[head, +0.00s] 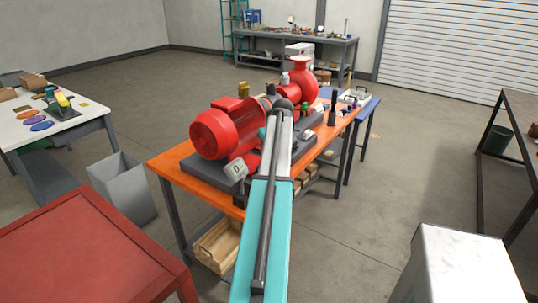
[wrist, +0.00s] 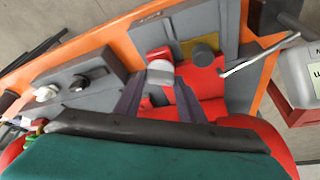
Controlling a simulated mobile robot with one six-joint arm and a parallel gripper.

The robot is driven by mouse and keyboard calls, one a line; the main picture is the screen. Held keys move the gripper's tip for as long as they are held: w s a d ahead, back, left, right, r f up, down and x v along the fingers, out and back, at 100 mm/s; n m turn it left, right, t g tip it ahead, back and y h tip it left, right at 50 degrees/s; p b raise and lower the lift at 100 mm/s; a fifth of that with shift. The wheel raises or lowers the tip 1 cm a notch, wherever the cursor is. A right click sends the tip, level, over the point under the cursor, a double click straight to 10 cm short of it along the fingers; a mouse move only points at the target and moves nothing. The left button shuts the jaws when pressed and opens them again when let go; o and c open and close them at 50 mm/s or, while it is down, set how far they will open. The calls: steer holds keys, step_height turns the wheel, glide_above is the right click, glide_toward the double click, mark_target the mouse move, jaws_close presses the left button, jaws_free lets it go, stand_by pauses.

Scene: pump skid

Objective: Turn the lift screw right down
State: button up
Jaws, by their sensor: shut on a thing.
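In the wrist view, the two dark fingers of my gripper (wrist: 159,98) reach in from below, one on each side of a pale grey round head (wrist: 160,72) with a red part at its far edge. This looks like the lift screw, and my gripper is shut on it. How far down the screw stands cannot be told. In the head view, the red motor (head: 215,133) sits on the grey skid on the orange bench (head: 168,160). My own arm hides my gripper and the screw there.
A thin bent rod (wrist: 250,56) and a grey labelled box (wrist: 302,72) are further right. The red pump (head: 301,78) stands behind the motor.

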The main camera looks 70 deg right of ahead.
steer(key=n, duration=0.2)
steer(key=n+t+y, duration=0.1)
steer(key=shift+w+d+r+n+b, duration=0.1)
steer(key=shift+w+d+n+b, duration=0.05)
steer(key=shift+d+n+b, duration=0.25)
steer(key=shift+a+n+y, duration=0.1)
steer(key=shift+n+y, duration=0.3)
steer(key=shift+n, duration=0.5)
steer(key=o, duration=1.1)
steer(key=shift+c, duration=0.2)
steer(key=shift+a, duration=0.1)
